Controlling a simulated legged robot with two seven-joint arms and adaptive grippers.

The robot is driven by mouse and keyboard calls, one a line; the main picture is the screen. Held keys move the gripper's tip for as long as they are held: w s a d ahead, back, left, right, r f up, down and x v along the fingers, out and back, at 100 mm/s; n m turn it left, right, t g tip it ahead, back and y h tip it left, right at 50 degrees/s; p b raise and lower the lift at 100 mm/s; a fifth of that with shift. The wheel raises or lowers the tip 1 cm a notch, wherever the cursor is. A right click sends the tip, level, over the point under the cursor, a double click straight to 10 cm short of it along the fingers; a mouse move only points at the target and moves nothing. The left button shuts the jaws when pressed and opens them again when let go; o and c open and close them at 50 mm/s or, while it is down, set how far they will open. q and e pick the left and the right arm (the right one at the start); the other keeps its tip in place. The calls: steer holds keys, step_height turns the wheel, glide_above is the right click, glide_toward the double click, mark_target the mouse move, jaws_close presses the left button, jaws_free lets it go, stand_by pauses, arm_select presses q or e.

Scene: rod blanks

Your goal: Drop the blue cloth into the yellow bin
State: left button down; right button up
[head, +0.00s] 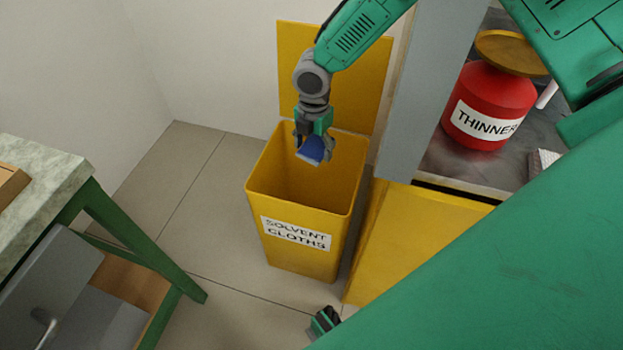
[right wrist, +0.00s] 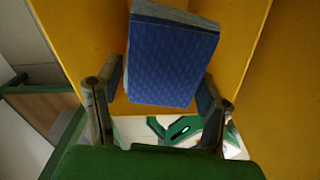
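The blue cloth (head: 311,149) is a folded pad with a paler edge. My right gripper (head: 314,146) points down over the mouth of the yellow bin (head: 301,257) with the cloth between its fingertips. In the right wrist view the cloth (right wrist: 172,60) sits slightly tilted between the two finger pads (right wrist: 160,88), close against both. The bin is labelled SOLVENT CLOTHS. Its lid (head: 334,80) stands upright at the back, and the inside that shows is empty. The deepest part of the bin is hidden.
A yellow cabinet (head: 408,236) stands right of the bin, with a red THINNER can (head: 489,107) on its grey shelf. A grey upright panel (head: 421,90) rises close beside my right arm. A green-legged bench (head: 40,185) is at left, with clear floor between.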

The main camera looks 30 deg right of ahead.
steer(key=shift+o, duration=0.8)
steer(key=shift+d+f, duration=0.1)
steer(key=shift+d, duration=0.25)
step_height(320, 180, up, 12)
steer(key=shift+w, duration=0.1)
